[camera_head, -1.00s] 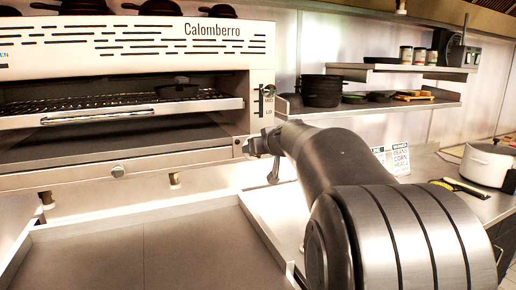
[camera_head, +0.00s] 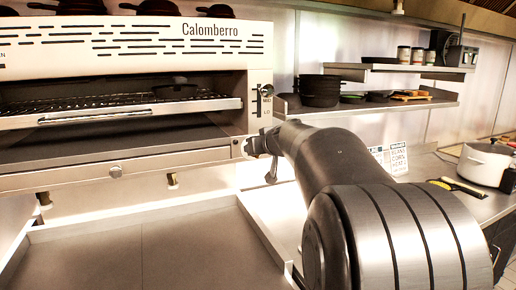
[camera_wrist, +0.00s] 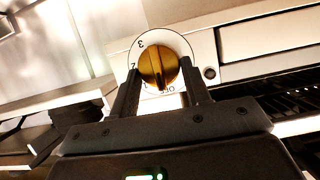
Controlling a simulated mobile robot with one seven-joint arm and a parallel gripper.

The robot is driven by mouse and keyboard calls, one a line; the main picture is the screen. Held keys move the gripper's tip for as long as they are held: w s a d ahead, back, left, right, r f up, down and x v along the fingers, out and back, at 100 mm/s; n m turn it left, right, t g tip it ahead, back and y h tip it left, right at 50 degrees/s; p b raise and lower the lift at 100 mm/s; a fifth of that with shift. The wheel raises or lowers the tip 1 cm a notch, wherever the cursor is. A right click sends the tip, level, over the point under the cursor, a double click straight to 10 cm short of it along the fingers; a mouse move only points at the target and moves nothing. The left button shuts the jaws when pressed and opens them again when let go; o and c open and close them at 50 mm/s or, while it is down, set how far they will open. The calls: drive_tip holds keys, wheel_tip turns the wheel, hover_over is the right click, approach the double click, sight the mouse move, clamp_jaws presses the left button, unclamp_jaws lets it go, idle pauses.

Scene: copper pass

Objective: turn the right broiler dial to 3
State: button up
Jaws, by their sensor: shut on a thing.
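The right broiler dial (camera_wrist: 158,66) shows in the wrist view as a gold knob on a round white face with dark numerals. A 3 is at the upper left of the face, with a 2 lower on the left. The dark line on the knob runs toward the face's lower edge, away from the 3. My gripper (camera_wrist: 160,84) is shut on the knob, one finger on each side. In the head view my gripper (camera_head: 250,146) is at the lower right corner of the broiler (camera_head: 120,160), and the dial is mostly hidden there.
Another knob (camera_head: 116,172) is on the broiler's front, left of my gripper. A steel tray-like surface (camera_head: 90,255) lies below. On the right, a shelf holds dark pans (camera_head: 320,92), and a white pot (camera_head: 486,163) stands on the counter.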

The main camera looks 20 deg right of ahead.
drive_tip(key=shift+d, duration=0.1)
drive_tip(key=shift+d+f+m+t+y, duration=0.1)
drive_tip(key=shift+f+m+t+y, duration=0.85)
drive_tip(key=shift+m, duration=3.55)
drive_tip(key=shift+d+m+t+y, duration=0.1)
drive_tip(key=shift+m+t+y, duration=0.5)
drive_tip(key=shift+m+t, duration=2.5)
drive_tip(key=shift+d+f+m+g+y, duration=0.15)
drive_tip(key=shift+f+m+y, duration=0.45)
drive_tip(key=shift+m, duration=5.3)
drive_tip(key=shift+a+r, duration=0.15)
drive_tip(key=shift+r, duration=0.05)
drive_tip(key=o, duration=1)
